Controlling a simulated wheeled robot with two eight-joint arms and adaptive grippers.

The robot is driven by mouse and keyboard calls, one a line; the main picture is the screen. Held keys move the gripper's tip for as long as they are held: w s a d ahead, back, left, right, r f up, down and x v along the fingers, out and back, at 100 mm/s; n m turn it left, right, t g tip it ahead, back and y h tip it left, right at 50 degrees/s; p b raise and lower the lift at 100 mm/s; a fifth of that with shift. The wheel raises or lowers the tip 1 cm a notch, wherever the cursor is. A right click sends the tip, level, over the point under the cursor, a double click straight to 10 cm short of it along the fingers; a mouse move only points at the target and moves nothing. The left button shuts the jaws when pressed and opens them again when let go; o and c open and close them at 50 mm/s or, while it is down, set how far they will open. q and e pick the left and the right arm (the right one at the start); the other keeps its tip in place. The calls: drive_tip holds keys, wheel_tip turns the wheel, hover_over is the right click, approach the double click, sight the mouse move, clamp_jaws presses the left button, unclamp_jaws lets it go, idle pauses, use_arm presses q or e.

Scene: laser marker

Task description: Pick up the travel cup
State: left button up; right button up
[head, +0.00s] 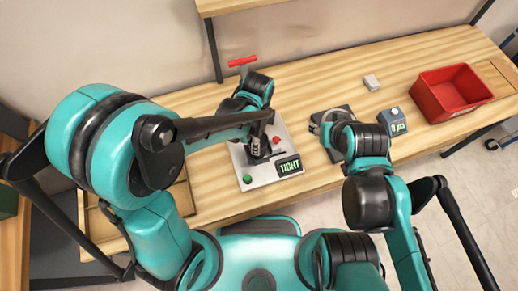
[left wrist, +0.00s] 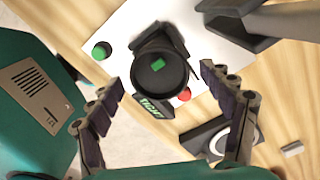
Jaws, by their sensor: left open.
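The travel cup (left wrist: 158,78) is dark and round, seen from above in the left wrist view, with a small green mark on its top. It sits in a dark holder on a white plate (left wrist: 125,25). In the head view my left arm mostly hides it. My left gripper (left wrist: 162,76) is open, its two fingers on either side of the cup with visible gaps. It also shows in the head view (head: 258,130), over the white plate. My right gripper (head: 338,122) is by a dark square plate; its jaws are not clear.
The white plate carries a green button (head: 248,179), a red button (head: 276,140) and a display (head: 289,166) reading "TIGHT". A red-handled lever (head: 243,62) stands behind. A blue-grey box (head: 393,121), a small light block (head: 372,82) and a red bin (head: 450,95) are at right.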

use_arm(q)
wheel_tip(320, 180, down, 2)
drive_tip(key=c, duration=0.8)
drive_tip(key=shift+o, duration=0.2)
drive_tip(key=shift+r, duration=0.1)
drive_tip(key=shift+r+p, duration=0.3)
drive_tip(key=shift+r, duration=0.2)
wheel_tip(320, 180, up, 4)
drive_tip(key=p, duration=0.3)
drive_tip(key=shift+f, duration=0.1)
drive_tip(key=s+d+r+p, duration=0.4)
drive_tip(key=s+d+r, duration=0.2)
drive_tip(key=s+d, duration=0.2)
drive_tip(key=shift+d, duration=0.15)
